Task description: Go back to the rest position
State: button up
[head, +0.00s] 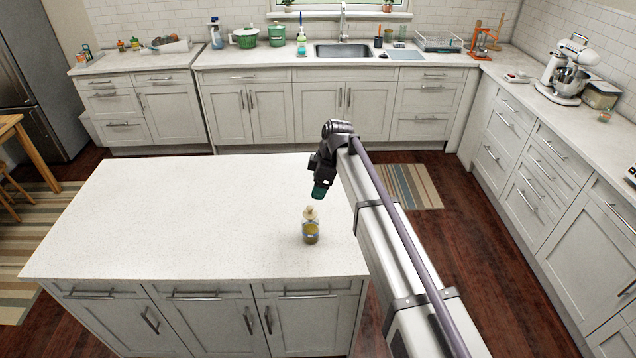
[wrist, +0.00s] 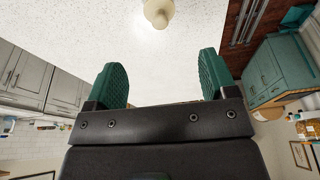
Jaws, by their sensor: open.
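My gripper (head: 321,191) is over the right part of the white island top in the head view, raised above the surface. In the wrist view its two green fingers (wrist: 164,82) stand wide apart with nothing between them. A small bottle (head: 311,228) with yellowish contents and a pale cap stands upright on the island, nearer the front than my gripper and apart from it. The bottle's pale top also shows at the upper edge of the wrist view (wrist: 159,12).
The island top (head: 190,215) is otherwise bare. Behind it a counter holds green pots (head: 245,38), a sink (head: 342,50) and a dish rack (head: 437,41). A stand mixer (head: 568,70) stands on the right counter. Wooden floor lies between island and counters.

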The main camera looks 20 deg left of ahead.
dwell(0.4)
jog(key=s+d+f+m+h+b, duration=0.1)
jog(key=s+d+f+m+b, duration=0.2)
jog(key=s+d+m, duration=0.4)
jog(key=s+d+f+m+h+b, duration=0.1)
jog(key=s+d+f+m+b, duration=0.3)
jog(key=d, duration=1.5)
jog(key=s+d+f+m+h+b, duration=0.1)
jog(key=s+d+f+m+b, duration=0.2)
jog(key=s+d+m, duration=0.6)
jog(key=s+d+f, duration=0.1)
jog(key=s+d, duration=0.2)
jog(key=d, duration=0.1)
jog(key=shift+m+t, duration=0.4)
